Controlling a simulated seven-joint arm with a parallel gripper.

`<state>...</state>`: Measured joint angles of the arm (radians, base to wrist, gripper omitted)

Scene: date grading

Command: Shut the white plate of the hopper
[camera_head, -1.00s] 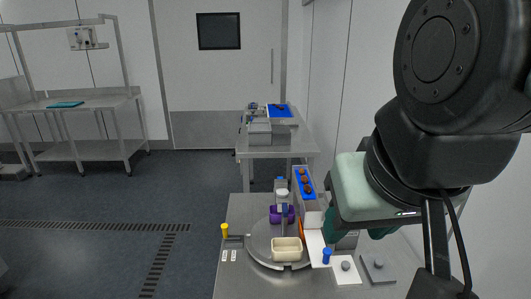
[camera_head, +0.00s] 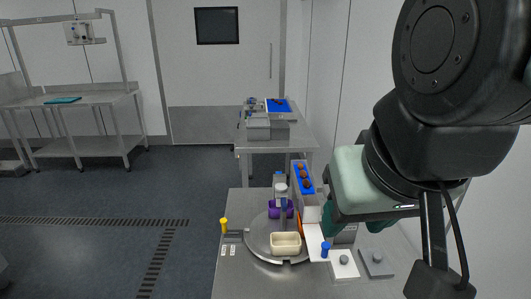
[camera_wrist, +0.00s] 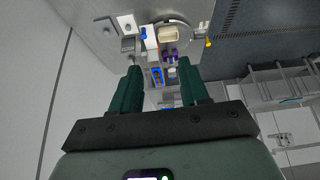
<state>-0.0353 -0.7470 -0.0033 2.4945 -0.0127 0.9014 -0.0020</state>
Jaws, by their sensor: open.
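The hopper (camera_head: 311,214) is a narrow pale box with a blue-lined channel holding several brown dates, right of the round metal turntable. Its blue channel also shows between my fingers in the wrist view (camera_wrist: 156,76). A white plate (camera_head: 314,240) lies at the hopper's near end, with a blue knob (camera_head: 325,250) at its near edge; I cannot tell exactly how it sits against the outlet. A thin orange piece shows beside it. My gripper (camera_wrist: 160,72) is open and empty, its two green fingers well apart. It is above and right of the hopper, touching nothing that I can see.
A cream tray (camera_head: 286,250) sits on the turntable (camera_head: 257,247), with a purple-based device behind. A yellow peg (camera_head: 224,226) stands left. Pads with grey knobs (camera_head: 376,263) lie right. A wall is close on the right. The table's front left is clear.

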